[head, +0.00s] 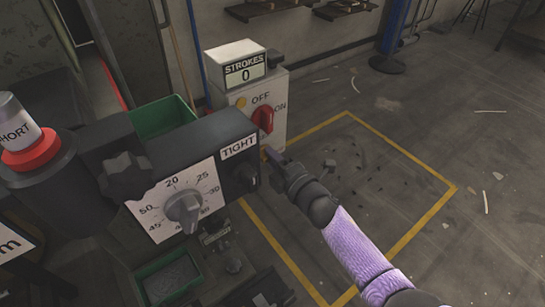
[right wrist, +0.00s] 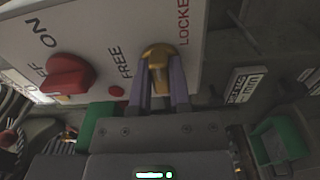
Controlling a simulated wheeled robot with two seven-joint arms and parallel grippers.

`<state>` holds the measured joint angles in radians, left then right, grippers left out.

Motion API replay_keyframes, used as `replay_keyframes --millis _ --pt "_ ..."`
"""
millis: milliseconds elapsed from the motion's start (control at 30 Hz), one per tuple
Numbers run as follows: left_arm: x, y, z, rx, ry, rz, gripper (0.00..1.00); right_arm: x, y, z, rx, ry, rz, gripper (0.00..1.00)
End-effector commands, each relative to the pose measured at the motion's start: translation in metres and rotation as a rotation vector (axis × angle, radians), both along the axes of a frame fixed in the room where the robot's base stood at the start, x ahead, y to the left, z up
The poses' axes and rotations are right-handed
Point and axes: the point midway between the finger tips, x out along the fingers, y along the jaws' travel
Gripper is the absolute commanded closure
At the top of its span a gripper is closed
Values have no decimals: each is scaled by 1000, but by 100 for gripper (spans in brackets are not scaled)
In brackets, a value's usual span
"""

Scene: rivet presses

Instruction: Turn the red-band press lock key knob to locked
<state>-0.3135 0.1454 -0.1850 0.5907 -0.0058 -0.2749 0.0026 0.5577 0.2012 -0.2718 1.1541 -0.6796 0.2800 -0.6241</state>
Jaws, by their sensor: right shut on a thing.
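In the right wrist view a yellow key knob (right wrist: 157,54) sits on a pale panel between the words FREE and LOCKE, the last cut off. My right gripper (right wrist: 163,80) has a finger on each side of the knob and is shut on it. I cannot tell which word the knob points to. In the head view my right gripper (head: 270,157) reaches the lower front of the grey-white switch box (head: 228,103), and the knob is hidden there. A cylinder with a red band (head: 32,152) stands at the far left. My left gripper is not in view.
A red OFF/ON switch (head: 264,119) is on the box under a STROKES counter (head: 245,70) reading 0. The dark dial housing with a TIGHT knob (head: 246,174) stands close left of my gripper. A green bin (head: 162,118) is behind it. The yellow-lined floor is open.

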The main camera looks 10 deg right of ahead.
Motion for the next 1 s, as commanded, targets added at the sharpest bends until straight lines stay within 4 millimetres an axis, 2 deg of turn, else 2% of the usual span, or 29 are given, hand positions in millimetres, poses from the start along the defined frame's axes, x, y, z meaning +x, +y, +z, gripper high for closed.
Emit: replay_keyframes --millis 33,167,200,433,533,833,1000 --pt "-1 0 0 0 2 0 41 0 0 -1 1 3 -1 72" --pt "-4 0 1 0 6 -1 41 0 0 -1 0 2 -1 45" --pt "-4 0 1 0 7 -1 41 0 0 -1 0 2 -1 41" --pt "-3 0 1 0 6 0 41 0 0 0 0 1 0 41" --pt "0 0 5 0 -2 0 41 -6 -3 2 0 0 -1 41" --pt "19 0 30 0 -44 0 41 -67 -28 5 0 0 -1 41" --pt "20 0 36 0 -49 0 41 -89 -37 1 -1 2 -1 41"
